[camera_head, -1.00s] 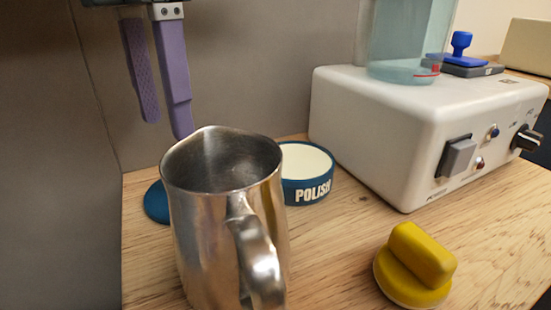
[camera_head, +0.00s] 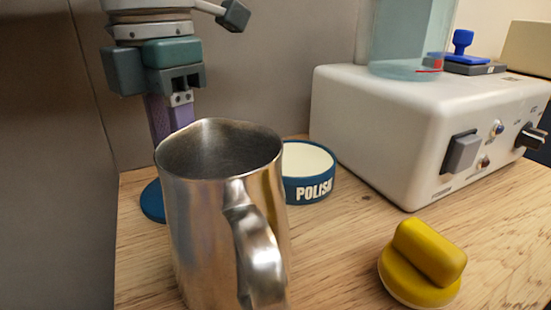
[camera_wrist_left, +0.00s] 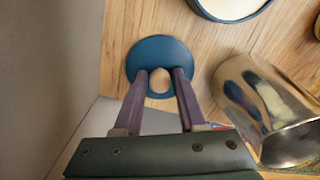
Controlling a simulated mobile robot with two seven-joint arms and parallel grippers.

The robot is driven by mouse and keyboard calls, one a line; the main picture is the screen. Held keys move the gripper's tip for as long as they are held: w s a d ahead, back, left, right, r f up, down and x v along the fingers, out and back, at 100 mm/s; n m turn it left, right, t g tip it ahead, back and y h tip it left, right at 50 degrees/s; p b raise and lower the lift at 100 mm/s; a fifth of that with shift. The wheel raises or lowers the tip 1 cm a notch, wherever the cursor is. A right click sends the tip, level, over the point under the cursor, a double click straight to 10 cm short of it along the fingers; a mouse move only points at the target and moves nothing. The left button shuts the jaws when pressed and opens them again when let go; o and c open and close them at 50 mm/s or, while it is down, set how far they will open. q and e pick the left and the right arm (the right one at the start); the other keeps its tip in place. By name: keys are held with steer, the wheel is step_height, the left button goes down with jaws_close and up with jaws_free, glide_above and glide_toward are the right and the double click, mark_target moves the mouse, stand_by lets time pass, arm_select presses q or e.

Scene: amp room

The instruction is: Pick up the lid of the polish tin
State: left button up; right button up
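The blue lid (camera_head: 153,203) lies flat on the wooden surface at the left, mostly hidden by the metal pitcher in the head view. In the left wrist view the whole round lid (camera_wrist_left: 160,50) shows, with a small tan knob (camera_wrist_left: 160,82). My left gripper (camera_wrist_left: 160,76) points down over the lid, its purple fingers apart on either side of the knob; I cannot tell whether they touch it. In the head view its fingertips are hidden behind the pitcher. The open polish tin (camera_head: 308,172) stands right of the lid. My right gripper is not in view.
The metal pitcher (camera_head: 215,225) stands close in front of the lid. A yellow-handled object (camera_head: 425,262) lies at front right. A white appliance (camera_head: 405,130) stands behind it. A grey wall (camera_head: 60,160) rises close on the left. Bare wood (camera_head: 345,240) lies between.

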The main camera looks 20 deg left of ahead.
arm_select(q)
jaws_close()
stand_by(0.3)
